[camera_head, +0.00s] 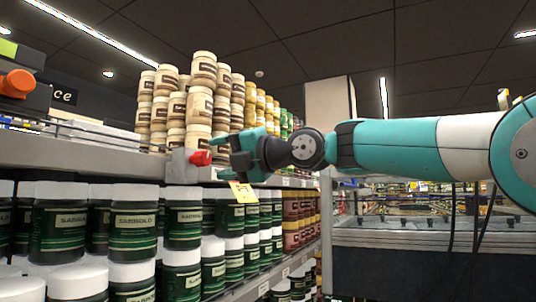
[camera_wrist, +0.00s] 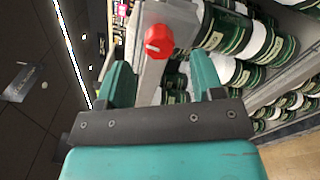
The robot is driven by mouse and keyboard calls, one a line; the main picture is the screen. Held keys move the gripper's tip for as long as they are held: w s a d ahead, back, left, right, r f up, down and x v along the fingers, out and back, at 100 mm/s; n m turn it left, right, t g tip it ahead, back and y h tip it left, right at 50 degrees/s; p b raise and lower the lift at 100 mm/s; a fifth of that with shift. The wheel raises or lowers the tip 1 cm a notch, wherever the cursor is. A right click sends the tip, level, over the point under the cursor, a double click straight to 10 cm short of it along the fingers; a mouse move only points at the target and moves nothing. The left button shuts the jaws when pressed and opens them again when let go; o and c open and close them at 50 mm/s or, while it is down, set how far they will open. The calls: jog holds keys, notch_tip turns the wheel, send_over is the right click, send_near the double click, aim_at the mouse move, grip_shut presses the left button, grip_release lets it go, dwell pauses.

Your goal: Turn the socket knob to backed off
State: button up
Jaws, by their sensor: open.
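A red knob (camera_head: 200,158) sticks out from a small grey box (camera_head: 182,170) at the edge of the shelf. In the wrist view the knob (camera_wrist: 159,41) is faceted, with a pale line on its face, and the line runs nearly level. My gripper (camera_head: 220,155) is open just to the right of the knob in the head view. In the wrist view my two teal fingers (camera_wrist: 158,64) are spread, with the knob beyond the gap between their tips. The fingers look apart from the knob and hold nothing.
An orange knob (camera_head: 17,84) on a dark housing is at the far left. Cream tubs (camera_head: 200,105) are stacked behind the grey box. Dark green jars (camera_head: 133,222) with white lids fill the shelf below. A yellow tag (camera_head: 243,191) hangs under my gripper.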

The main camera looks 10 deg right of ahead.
jog(key=p+v, duration=0.1)
jog(key=v, duration=1.1)
jog(key=shift+s+d, duration=0.2)
jog(key=s+a+f+m+g+h+p, duration=0.2)
jog(key=s+f+m+g+h+p, duration=0.35)
jog(key=f+m, duration=0.7)
jog(key=s+d+f+m+g+h+p, duration=0.25)
jog(key=s+f+m, duration=0.35)
jog(key=s, duration=0.4)
jog(key=s+d+f+m+g+h+p, duration=0.2)
jog(key=s+f+m+g+p, duration=0.15)
jog(key=s+m, duration=0.5)
notch_tip(320, 180, up, 36)
jog(key=p, duration=3.8)
jog(key=shift+s+r+n, duration=0.25)
jog(key=shift+s+n, duration=0.1)
jog(key=shift+n, duration=0.05)
